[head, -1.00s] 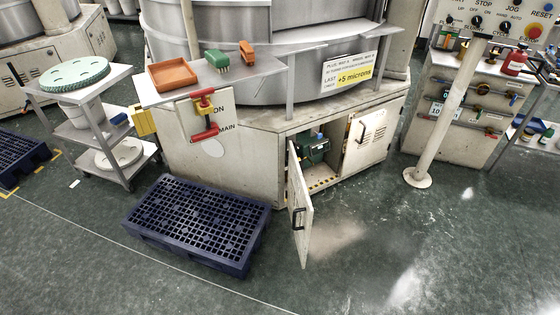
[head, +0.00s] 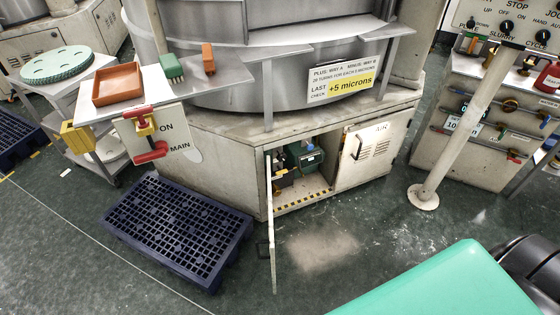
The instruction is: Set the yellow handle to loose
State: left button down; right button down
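No handle here can be surely picked out as the yellow one, and I cannot read the word "loose" anywhere. A red lever with a yellow body (head: 147,127) is on the plate marked "ON" and "MAIN". Inside the open cabinet (head: 303,192) is a dark green unit (head: 305,158) with small parts at its left, too small to tell. Neither of my grippers is in view.
The left cabinet door (head: 271,225) stands open towards me; the right door (head: 365,152) is shut. A dark blue pallet (head: 178,228) lies on the floor at left. A pale post (head: 455,140) stands at right. Floor before the cabinet is partly clear.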

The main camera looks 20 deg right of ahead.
aim_at(281, 172)
jog(key=i+l, duration=0.15)
jog(key=l, duration=0.6)
jog(key=i+l+u, duration=0.1)
jog(key=l, duration=0.6)
jog(key=i+l, duration=0.1)
jog(key=l, duration=0.65)
jog(key=i+l+u, duration=0.1)
jog(key=l, duration=0.65)
jog(key=i+l, duration=0.1)
jog(key=l, duration=0.6)
